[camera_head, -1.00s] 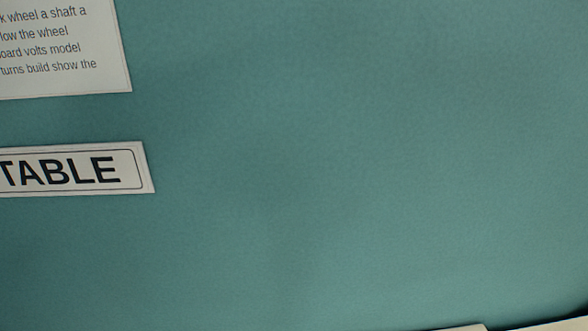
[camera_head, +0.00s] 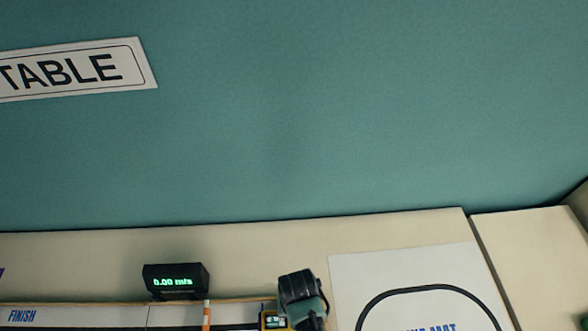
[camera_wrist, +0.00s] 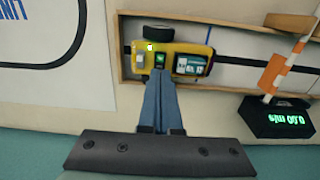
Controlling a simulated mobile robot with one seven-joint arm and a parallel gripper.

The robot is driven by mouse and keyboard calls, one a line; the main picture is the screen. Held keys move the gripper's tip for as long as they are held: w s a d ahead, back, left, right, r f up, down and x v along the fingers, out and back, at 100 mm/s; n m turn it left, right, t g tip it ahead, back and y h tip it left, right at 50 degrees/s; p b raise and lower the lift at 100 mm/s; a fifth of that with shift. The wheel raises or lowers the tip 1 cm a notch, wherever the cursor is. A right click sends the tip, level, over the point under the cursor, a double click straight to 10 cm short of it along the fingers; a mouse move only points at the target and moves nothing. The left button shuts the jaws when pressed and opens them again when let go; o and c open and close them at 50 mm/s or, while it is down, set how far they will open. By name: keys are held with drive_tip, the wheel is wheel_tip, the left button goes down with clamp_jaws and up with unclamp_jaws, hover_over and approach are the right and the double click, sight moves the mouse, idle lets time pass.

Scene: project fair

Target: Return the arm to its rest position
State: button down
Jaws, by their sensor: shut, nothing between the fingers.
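My gripper (camera_wrist: 159,76) shows in the wrist view, with its two blue-grey fingers shut together and nothing between them. The fingertips appear over or just short of a yellow car (camera_wrist: 187,60) with a green light and a black wheel. I cannot tell whether they touch it. In the head view a dark and teal part of my arm stands at the bottom centre, and my fingers cannot be made out there. The yellow car (camera_head: 272,321) shows beside it, partly cut off by the frame.
A black speed display (camera_head: 176,281) reading 0.00 m/s stands behind the track, beside an orange and white striped post (camera_head: 206,312). A white mat (camera_head: 425,270) with a black loop lies right. A teal wall (camera_head: 320,120) with a TABLE sign (camera_head: 75,70) rises behind.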

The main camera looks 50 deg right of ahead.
drive_tip(key=shift+r+p, duration=0.4)
drive_tip(key=shift+r, duration=0.3)
